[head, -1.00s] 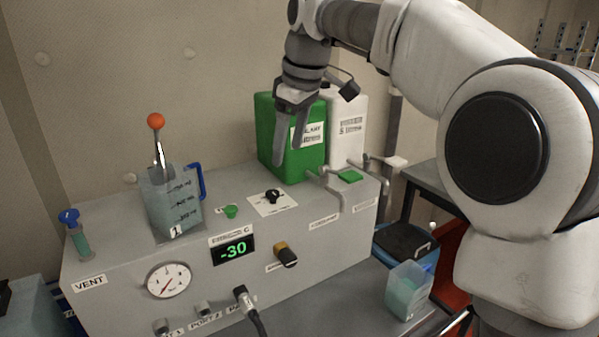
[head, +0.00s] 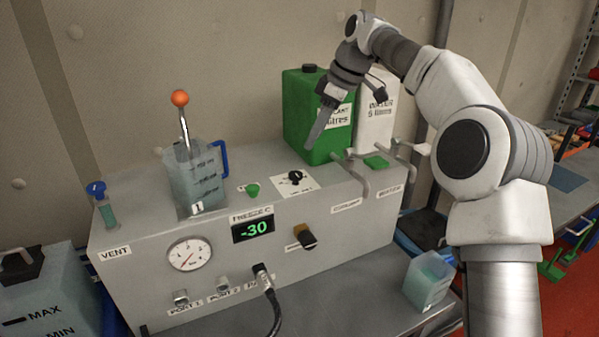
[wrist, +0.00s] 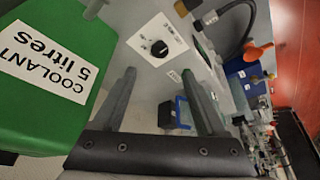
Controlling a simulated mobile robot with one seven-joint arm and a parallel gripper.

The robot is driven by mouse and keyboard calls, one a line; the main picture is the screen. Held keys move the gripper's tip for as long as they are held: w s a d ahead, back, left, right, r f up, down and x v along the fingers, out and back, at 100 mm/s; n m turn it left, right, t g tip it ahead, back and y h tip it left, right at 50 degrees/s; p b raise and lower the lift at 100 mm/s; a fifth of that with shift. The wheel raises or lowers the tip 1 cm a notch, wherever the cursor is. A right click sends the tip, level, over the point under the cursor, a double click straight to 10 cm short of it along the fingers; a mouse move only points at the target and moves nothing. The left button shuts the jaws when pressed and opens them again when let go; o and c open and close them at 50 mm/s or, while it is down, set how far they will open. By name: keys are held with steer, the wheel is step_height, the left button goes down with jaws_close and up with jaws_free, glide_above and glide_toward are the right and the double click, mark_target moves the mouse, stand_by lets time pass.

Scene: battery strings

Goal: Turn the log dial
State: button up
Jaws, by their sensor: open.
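A small black dial (head: 295,177) sits on a white labelled plate on top of the grey machine (head: 150,240); its label is too small to read. The dial also shows in the wrist view (wrist: 159,48), ahead of the fingertips. A second knob, black and brown (head: 305,237), is on the machine's front face. I cannot tell from the lettering which one is the log dial. My gripper (head: 316,138) is open and empty, above and behind the top dial, in front of the green coolant container (head: 300,110). In the wrist view its two fingers (wrist: 160,74) are spread apart.
A white water container (head: 375,115) stands beside the green one, with taps in front. A beaker (head: 428,283) stands at the right.

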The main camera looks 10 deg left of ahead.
mark_target(296, 174)
steer(key=x, duration=1.1)
steer(key=shift+f, duration=0.1)
jaws_close()
